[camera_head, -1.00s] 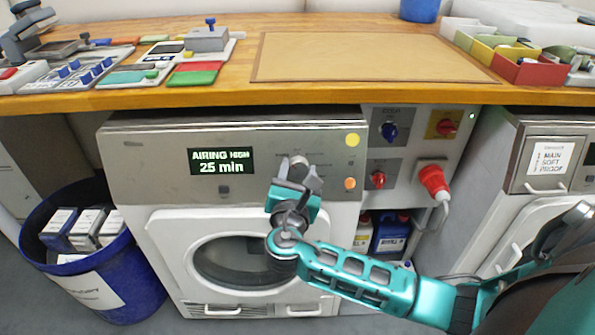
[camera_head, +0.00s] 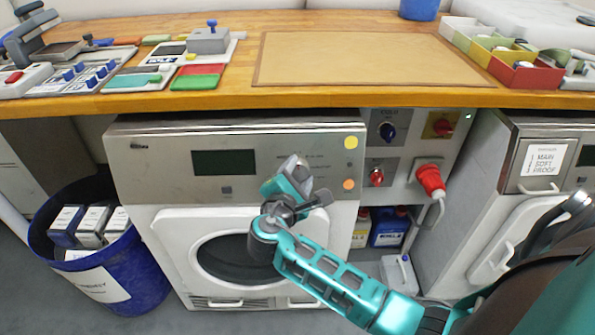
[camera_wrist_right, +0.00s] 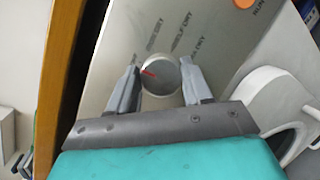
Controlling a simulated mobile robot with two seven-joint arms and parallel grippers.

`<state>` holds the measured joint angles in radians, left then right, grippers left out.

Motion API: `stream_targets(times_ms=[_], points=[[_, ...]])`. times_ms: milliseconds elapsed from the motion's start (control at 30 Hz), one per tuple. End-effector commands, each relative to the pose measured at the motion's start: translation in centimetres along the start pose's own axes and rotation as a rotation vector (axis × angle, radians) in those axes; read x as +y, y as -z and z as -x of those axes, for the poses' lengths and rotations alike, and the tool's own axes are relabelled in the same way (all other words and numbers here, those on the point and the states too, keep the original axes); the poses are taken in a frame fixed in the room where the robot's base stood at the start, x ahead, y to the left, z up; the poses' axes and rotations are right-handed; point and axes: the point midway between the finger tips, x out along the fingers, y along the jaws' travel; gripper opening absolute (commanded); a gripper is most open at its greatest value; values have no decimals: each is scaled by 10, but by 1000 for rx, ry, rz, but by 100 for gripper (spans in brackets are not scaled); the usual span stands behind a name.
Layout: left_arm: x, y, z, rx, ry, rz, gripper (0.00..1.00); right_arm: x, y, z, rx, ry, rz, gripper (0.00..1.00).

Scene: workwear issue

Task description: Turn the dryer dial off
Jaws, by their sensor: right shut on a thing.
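The dryer (camera_head: 130,170) stands under the wooden counter, with its round door below the control panel. Its display (camera_head: 224,162) is dark and shows no text. In the right wrist view the dial (camera_wrist_right: 160,78) is a round grey knob with a red pointer mark, tilted to the upper left. Printed settings surround it; the one that the mark points to is too blurred to read. My right gripper (camera_head: 296,170) is at the panel, its fingers on both sides of the dial and shut on it. It hides the dial in the head view. My left gripper is out of view.
A yellow button (camera_head: 351,142) and an orange button (camera_head: 348,184) sit right of my gripper. Switches and a red plug (camera_head: 430,180) are on the grey panel beyond. A blue bin (camera_head: 140,280) stands left of the dryer; the counter's front edge (camera_head: 250,100) overhangs above.

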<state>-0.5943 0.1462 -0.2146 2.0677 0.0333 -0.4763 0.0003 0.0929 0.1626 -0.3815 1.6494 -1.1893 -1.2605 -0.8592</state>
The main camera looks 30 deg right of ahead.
Motion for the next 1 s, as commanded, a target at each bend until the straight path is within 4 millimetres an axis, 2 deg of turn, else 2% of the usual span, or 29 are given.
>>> stream_targets(times_ms=[567, 600, 833, 1000], points=[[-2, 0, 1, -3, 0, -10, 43, -1, 0, 0, 3, 13, -30, 19], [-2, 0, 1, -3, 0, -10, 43, -1, 0, 0, 3, 13, -30, 53], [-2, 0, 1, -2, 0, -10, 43, -1, 0, 0, 2, 12, -30, 75], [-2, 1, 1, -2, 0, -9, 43, 0, 0, 0, 2, 11, -30, 75]])
